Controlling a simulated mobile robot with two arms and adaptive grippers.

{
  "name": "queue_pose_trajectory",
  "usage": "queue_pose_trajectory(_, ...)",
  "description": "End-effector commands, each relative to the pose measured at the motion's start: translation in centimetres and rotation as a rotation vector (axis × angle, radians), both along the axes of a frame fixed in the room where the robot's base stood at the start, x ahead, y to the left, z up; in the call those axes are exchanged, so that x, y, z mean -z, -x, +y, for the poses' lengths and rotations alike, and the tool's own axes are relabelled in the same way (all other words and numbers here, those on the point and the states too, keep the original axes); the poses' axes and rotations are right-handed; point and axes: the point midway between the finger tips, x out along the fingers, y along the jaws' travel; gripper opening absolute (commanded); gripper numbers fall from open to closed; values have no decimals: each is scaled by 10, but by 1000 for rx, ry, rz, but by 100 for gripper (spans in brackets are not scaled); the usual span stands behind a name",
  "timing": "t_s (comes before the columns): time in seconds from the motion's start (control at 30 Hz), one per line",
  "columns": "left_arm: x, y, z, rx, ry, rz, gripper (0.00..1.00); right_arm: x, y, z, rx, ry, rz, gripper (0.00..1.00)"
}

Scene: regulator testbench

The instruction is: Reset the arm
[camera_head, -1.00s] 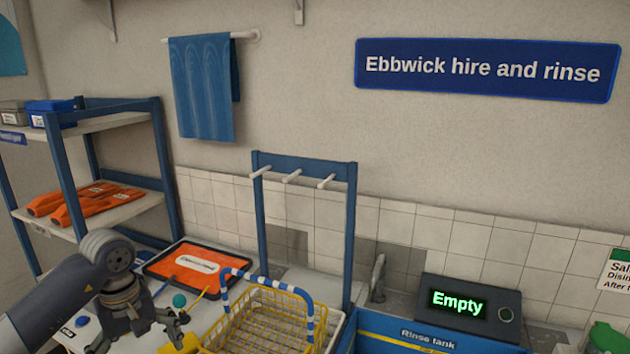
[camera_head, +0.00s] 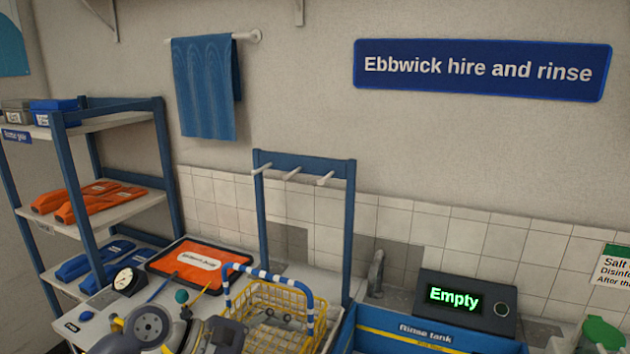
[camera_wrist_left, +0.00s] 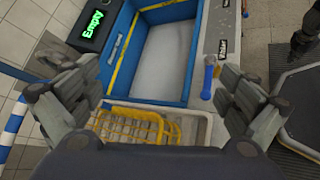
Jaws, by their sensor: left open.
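My left arm (camera_head: 150,327) is low at the front left in the head view, bent over the counter. Its gripper (camera_wrist_left: 159,82) shows in the left wrist view with its two fingers wide apart and nothing between them. Below and beyond the fingers is the yellow wire basket (camera_wrist_left: 135,127), next to the blue rinse tank (camera_wrist_left: 150,88). In the head view, grey parts, perhaps the fingers, show through the basket (camera_head: 307,325). A dark jointed part stands at the wrist view's upper right edge; I cannot tell whether it is my right gripper.
The basket's striped handle (camera_head: 262,272) stands up. A blue peg rack (camera_head: 350,225) rises behind it. An orange tray (camera_head: 175,268) and a round gauge (camera_head: 127,280) are on the counter. A display (camera_head: 465,299) reads "Empty". A blue-handled tool (camera_wrist_left: 209,80) is by the tank.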

Motion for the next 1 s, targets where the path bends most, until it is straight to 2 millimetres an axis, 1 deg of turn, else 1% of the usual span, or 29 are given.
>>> queue_pose_trajectory(0.03,-14,6,-19,-40,130,52,99,0,1,0,0,0,2,0)
queue_pose_trajectory(0.1,-39,9,-38,-109,315,135,99,0,1,-1,0,1,1,0)
queue_pose_trajectory(0.17,-62,9,-47,-172,475,217,99,0,1,-1,0,1,1,0)
queue_pose_trajectory(0.2,-76,9,-51,-213,579,277,99,0,1,-1,-1,2,1,0)
queue_pose_trajectory(0.23,-86,7,-51,-246,658,326,99,0,0,-2,-1,2,0,0)
queue_pose_trajectory(0.3,-107,2,-46,-323,838,445,99,0,0,-2,-1,3,-1,0)
queue_pose_trajectory(0.37,-122,-4,-36,-393,989,555,99,0,0,-3,-1,3,-2,0)
queue_pose_trajectory(0.43,-132,-13,-20,-477,1161,689,99,0,-1,-3,-2,4,-2,0)
queue_pose_trajectory(0.47,-135,-17,-11,-513,1235,748,99,0,-1,-3,-2,4,-3,0)
queue_pose_trajectory(0.5,-135,-22,2,-564,1331,831,99,0,-1,-4,-2,4,-3,0)
queue_pose_trajectory(0.57,-132,-30,23,-642,1473,955,99,0,-2,-4,-2,3,-5,0)
queue_pose_trajectory(0.6,-126,-34,37,-696,1567,1039,99,0,-3,-3,-2,3,-6,0)
queue_pose_trajectory(0.67,-113,-39,60,-779,1705,1164,99,0,-4,-3,-2,4,-7,0)
queue_pose_trajectory(0.7,-101,-41,74,-838,1795,1249,99,0,-4,-3,-2,4,-8,0)
queue_pose_trajectory(0.77,-79,-41,96,-928,1928,1374,99,0,-5,-3,-2,3,-9,0)
queue_pose_trajectory(0.8,-62,-38,109,-992,2016,1458,99,0,-5,-3,-2,3,-9,0)
queue_pose_trajectory(0.87,-33,-31,127,-1092,2144,1579,99,0,-5,-3,-2,3,-9,0)
queue_pose_trajectory(0.9,-13,-24,138,-1164,2228,1656,99,0,-5,-3,-2,3,-9,0)
queue_pose_trajectory(0.93,3,-18,146,-1219,2290,1712,99,0,-5,-3,-2,3,-9,0)
queue_pose_trajectory(0.97,19,-10,152,1223,-2257,-1696,99,0,-5,-3,-2,3,-9,0)
queue_pose_trajectory(1.0,41,3,159,1199,-2148,-1622,99,0,-5,-3,-2,3,-9,0)
